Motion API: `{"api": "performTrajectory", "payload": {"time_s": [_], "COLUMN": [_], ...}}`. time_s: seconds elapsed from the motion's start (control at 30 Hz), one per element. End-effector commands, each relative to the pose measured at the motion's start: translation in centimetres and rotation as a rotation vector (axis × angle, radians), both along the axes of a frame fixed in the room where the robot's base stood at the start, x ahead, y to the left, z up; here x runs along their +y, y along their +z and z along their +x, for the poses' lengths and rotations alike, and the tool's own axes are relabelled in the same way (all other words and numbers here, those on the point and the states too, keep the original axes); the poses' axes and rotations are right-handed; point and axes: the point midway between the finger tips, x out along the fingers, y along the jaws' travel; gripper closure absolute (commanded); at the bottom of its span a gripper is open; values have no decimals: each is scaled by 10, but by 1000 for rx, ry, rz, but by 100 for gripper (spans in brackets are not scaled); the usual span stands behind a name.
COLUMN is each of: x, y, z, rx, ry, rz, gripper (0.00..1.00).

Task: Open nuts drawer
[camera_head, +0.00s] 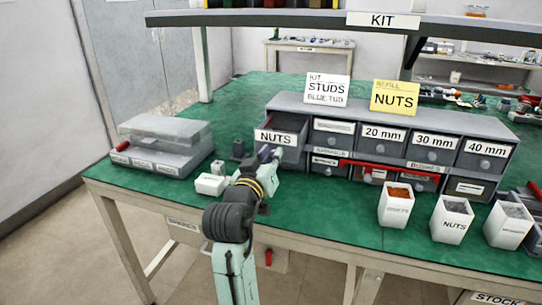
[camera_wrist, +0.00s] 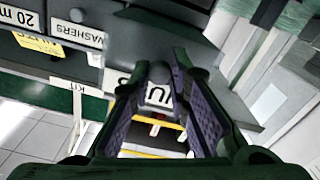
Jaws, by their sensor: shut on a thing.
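The nuts drawer (camera_head: 275,137) is the top left drawer of the grey drawer cabinet, with a white NUTS label on its front. It stands partly pulled out, and its dark inside shows from above. My gripper (camera_head: 268,155) is at the front of this drawer, just below its label. In the wrist view my gripper (camera_wrist: 160,85) has its two fingers on either side of the drawer's small knob (camera_wrist: 160,72), shut on it. The nuts drawer front (camera_wrist: 158,97) shows upside down between the fingers, with its label partly hidden.
Closed drawers, such as the 20 mm drawer (camera_head: 384,134), lie to the right. White bins, including a NUTS bin (camera_head: 451,218), stand in front right. A grey case (camera_head: 160,145) and small white box (camera_head: 211,184) are left. A shelf (camera_head: 330,20) hangs above. Green bench top shows between them.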

Motion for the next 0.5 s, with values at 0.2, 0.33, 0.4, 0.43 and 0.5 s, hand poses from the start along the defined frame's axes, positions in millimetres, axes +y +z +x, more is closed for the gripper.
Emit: {"api": "performTrajectory", "payload": {"time_s": [0.2, 0.33, 0.4, 0.43, 0.5], "x": [0, 0, 0, 0, 0], "y": [1, 1, 1, 1, 1], "z": [0, 0, 0, 0, 0], "rx": [-2, -2, -2, -2, -2], "ry": [0, 0, 0, 0, 1], "rz": [-1, -1, 0, 0, 0], "gripper": [83, 74, 69, 67, 63]}}
